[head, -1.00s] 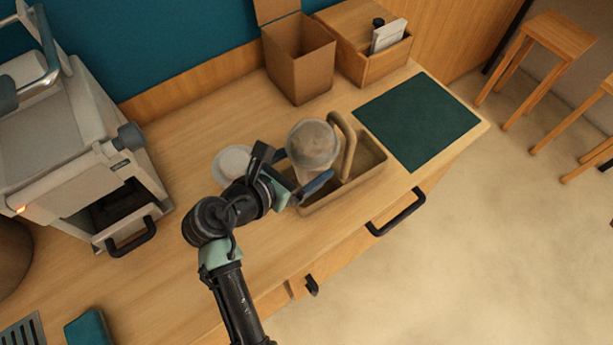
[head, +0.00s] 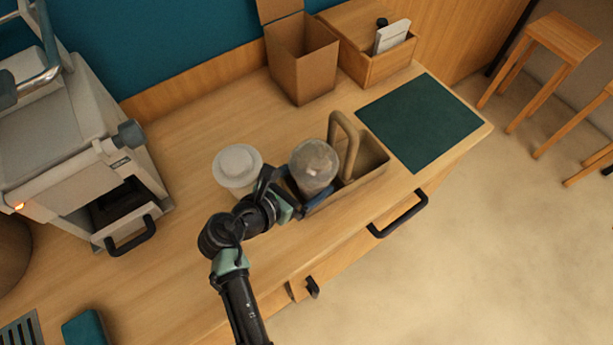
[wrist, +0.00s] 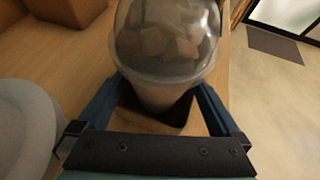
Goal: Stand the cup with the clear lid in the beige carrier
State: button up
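The cup with the clear domed lid (head: 314,163) is upright, or nearly so, over the left compartment of the beige carrier (head: 374,169). The carrier's tall looped handle (head: 347,142) stands just right of the cup. My gripper (head: 308,190) is shut on this cup, with one blue finger on each side. In the wrist view the cup (wrist: 165,45) sits between the fingers, with pale cubes showing through its dome. Its base is hidden in the head view, so I cannot tell whether it rests on the carrier floor. The carrier's right compartment looks empty.
A cup with a white lid (head: 238,165) stands close left of my gripper. A dark green mat (head: 420,120) lies right of the carrier. A cardboard box (head: 302,70) and a wooden box (head: 372,60) stand behind. A grey machine (head: 80,140) is at the left.

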jog(key=shift+r, duration=0.2)
jog(key=v, duration=1.2)
jog(key=w+r+m+t+y, duration=0.2)
jog(key=w+r+m, duration=0.3)
jog(key=r, duration=0.4)
jog(key=w+r+m+t+y, duration=0.2)
jog(key=w+r+m+t, duration=0.15)
jog(key=r+m, duration=0.45)
jog(key=w+r+m+t+y, duration=0.25)
jog(key=w+r, duration=0.25)
jog(key=r, duration=0.6)
jog(key=s+d+r+m+t, duration=0.2)
jog(key=s+r+m+t, duration=0.1)
jog(key=r, duration=0.7)
jog(key=s+d+r+m+t, duration=0.3)
jog(key=s+r+m, duration=0.2)
jog(key=r, duration=0.4)
jog(key=s+d+r+m+t+y, duration=0.1)
jog(key=s+r+m+t, duration=0.3)
jog(key=r, duration=0.6)
jog(key=shift+s+d+r+m, duration=0.35)
jog(key=shift+s+d, duration=0.15)
jog(key=shift+d, duration=0.2)
